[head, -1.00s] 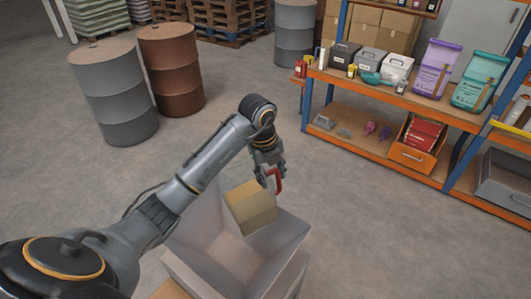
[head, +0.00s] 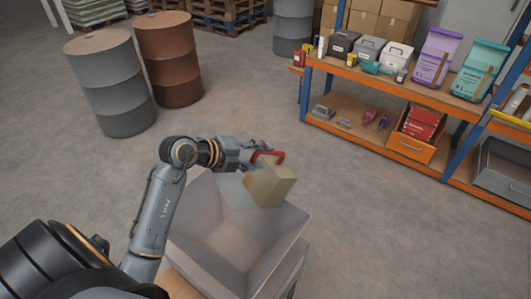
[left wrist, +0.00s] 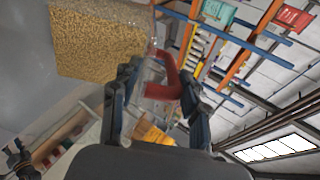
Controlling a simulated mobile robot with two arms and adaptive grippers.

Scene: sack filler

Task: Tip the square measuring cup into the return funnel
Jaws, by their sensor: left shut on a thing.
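The square measuring cup (head: 268,187) has a red handle and tan, grainy contents seen through its clear walls. It is tilted, above the back right part of the return funnel (head: 190,245), a grey square hopper with sloping walls. My left gripper (head: 262,157) is shut on the red handle. In the left wrist view the fingers (left wrist: 163,105) stand around the handle (left wrist: 174,82), and the cup (left wrist: 100,42) with its golden grain fills the upper left. I cannot tell whether grain is falling into the funnel. My right gripper is not in view.
A shelf (head: 400,90) with blue posts stands at the right, with boxes, bags and an orange bin (head: 418,132). A grey drum (head: 110,85) and a brown drum (head: 170,60) stand at the back left. The floor between the funnel and shelf is clear.

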